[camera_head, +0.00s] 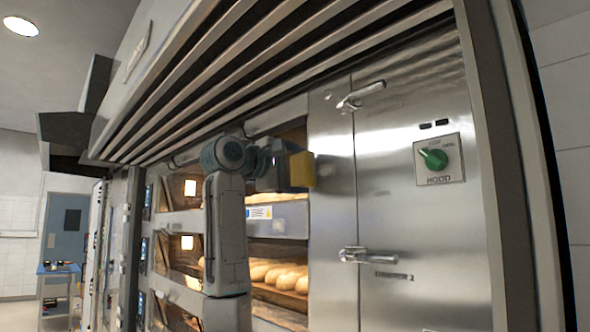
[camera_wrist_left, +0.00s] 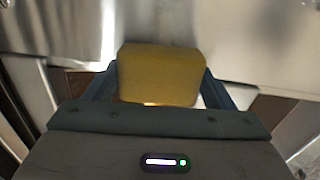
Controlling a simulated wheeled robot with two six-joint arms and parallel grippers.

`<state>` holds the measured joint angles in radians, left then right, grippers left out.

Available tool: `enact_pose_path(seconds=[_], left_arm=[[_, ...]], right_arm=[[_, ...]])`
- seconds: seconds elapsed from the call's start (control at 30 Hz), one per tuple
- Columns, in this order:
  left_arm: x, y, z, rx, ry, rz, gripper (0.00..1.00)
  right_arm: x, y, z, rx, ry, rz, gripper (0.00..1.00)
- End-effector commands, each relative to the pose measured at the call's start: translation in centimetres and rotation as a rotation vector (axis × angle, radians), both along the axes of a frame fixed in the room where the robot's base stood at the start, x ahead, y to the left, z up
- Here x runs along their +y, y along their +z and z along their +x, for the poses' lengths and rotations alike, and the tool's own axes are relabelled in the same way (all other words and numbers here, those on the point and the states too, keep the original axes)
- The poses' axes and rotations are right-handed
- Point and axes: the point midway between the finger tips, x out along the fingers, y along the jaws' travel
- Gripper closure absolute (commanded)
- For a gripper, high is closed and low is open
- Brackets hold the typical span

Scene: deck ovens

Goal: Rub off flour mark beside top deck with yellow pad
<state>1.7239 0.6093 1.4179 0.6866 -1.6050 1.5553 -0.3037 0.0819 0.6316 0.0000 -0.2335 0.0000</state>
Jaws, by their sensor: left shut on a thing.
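My left gripper (camera_head: 284,171) is shut on the yellow pad (camera_head: 302,169), in front of the deck ovens at the edge of the steel panel (camera_head: 332,190). In the left wrist view the pad (camera_wrist_left: 161,74) sits between the two fingers of my left gripper (camera_wrist_left: 160,95), with steel surface beyond it. I cannot tell whether the pad touches the steel. No flour mark can be made out in either view; the pad and arm may cover it. My right gripper is not in view.
Steel doors with an upper handle (camera_head: 361,95) and a lower handle (camera_head: 361,255) stand right of the pad, with a green hood knob (camera_head: 433,159). Bread loaves (camera_head: 280,276) lie in an open deck below. A slatted hood (camera_head: 270,75) overhangs. A blue cart (camera_head: 59,270) stands far left.

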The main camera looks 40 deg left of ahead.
Motion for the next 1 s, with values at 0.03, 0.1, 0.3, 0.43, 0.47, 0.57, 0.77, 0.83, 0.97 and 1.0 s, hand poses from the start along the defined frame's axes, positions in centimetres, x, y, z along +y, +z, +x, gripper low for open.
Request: enact_pose_path(seconds=[0.03, 0.1, 0.3, 0.43, 0.47, 0.57, 0.77, 0.83, 0.97, 1.0], left_arm=[[0.0, 0.0, 0.0, 0.0, 0.0, 0.0, 0.42], [0.0, 0.0, 0.0, 0.0, 0.0, 0.0, 0.42], [0.0, 0.0, 0.0, -0.001, 0.0, 0.0, 0.42], [0.0, 0.0, 0.0, -0.001, 0.0, 0.0, 0.42], [0.0, 0.0, 0.0, 0.0, 0.0, 0.0, 0.42], [0.0, 0.0, 0.2, 0.0, 0.0, 0.0, 0.42], [-0.1, 0.1, 0.6, -0.001, 0.0, 0.0, 0.42], [-0.1, 0.1, 0.7, -0.001, 0.0, 0.0, 0.42], [-0.1, 0.1, 1.0, -0.001, 0.0, 0.0, 0.42], [-0.1, 0.1, 1.0, -0.001, 0.0, 0.0, 0.42]], right_arm=[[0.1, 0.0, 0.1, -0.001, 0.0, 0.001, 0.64], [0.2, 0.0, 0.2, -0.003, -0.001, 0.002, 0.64], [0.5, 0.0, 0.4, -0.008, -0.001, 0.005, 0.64], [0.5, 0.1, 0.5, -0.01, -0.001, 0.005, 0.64], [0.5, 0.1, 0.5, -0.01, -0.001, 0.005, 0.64], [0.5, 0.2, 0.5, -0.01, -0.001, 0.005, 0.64], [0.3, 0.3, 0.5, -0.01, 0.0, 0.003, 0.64], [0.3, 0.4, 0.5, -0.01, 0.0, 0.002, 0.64], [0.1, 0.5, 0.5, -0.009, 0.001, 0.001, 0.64], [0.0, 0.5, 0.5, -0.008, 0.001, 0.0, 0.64]])
